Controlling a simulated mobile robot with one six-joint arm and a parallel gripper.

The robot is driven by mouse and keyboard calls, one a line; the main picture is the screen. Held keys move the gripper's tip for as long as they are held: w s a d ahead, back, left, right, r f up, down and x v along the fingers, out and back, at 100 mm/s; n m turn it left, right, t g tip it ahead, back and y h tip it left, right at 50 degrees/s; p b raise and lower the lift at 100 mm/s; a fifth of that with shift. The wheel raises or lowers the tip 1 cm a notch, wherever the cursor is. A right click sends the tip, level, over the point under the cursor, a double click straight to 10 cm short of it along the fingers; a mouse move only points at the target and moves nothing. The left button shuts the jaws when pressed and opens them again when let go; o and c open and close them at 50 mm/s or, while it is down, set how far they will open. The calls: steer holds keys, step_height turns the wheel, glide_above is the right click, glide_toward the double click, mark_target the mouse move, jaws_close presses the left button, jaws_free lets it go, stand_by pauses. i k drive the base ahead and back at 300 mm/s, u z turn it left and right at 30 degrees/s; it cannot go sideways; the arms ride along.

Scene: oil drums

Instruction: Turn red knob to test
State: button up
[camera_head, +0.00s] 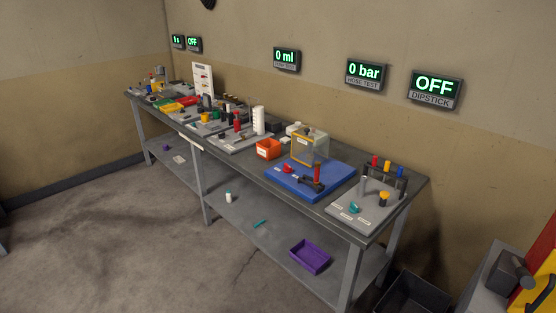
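A small red knob-like part (288,169) sits at the left of a blue board (312,188) on the long grey bench. A pale label is beside it, too small to read, so I cannot tell its setting. A black fitting (312,185) and an upright red cylinder (317,173) are also on the blue board. The wall display above it (364,73) reads "0 bar" with "HOSE TEST" under it. My gripper is not in view.
The bench (325,222) runs along the wall, crowded with parts. A grey board (365,212) with coloured-top tubes is at its right end. A purple tray (310,256) lies on the lower shelf. A dark bin (412,295) stands at lower right. The floor at left is clear.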

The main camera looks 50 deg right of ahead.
mark_target(287, 169)
steer(key=i, duration=0.85)
steer(key=z, duration=0.05)
